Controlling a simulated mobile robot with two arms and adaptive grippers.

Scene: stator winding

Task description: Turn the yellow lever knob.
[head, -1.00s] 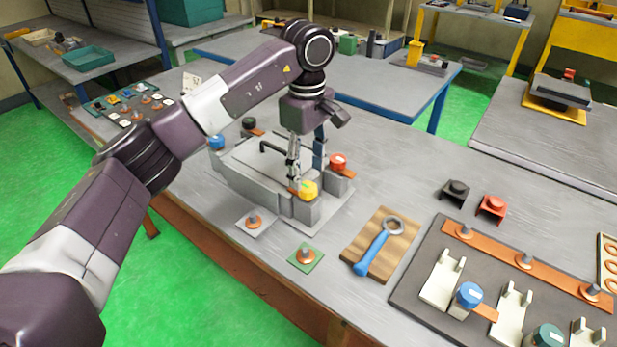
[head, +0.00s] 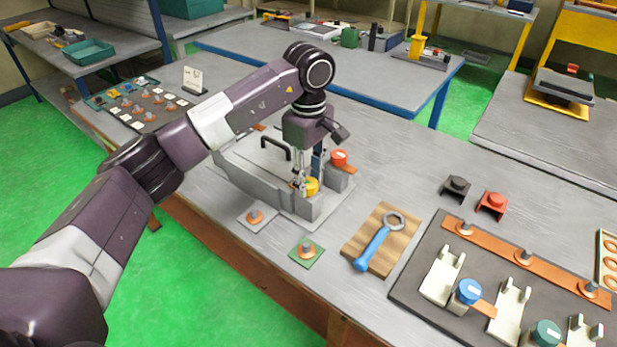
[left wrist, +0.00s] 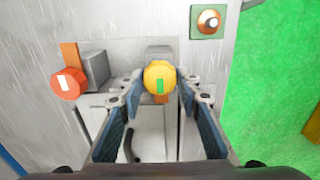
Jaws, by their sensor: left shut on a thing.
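The yellow lever knob (head: 311,186) sits at the front right corner of the grey fixture (head: 240,175). In the left wrist view the knob (left wrist: 160,77) is round, with a green mark on its face, between the two fingertips. My left gripper (head: 305,180) points down from above and is shut on the knob; it also shows in the left wrist view (left wrist: 158,88). A red knob (head: 339,158) on an orange lever stands just behind it on the same fixture, and also shows in the left wrist view (left wrist: 68,82). My right gripper is not in view.
A black handle (head: 276,145) rises from the fixture. Studs on a white pad (head: 256,216) and a green pad (head: 306,251) stand in front. A blue wrench (head: 375,245) lies on a wooden board to the right, beside a dark panel (head: 420,290).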

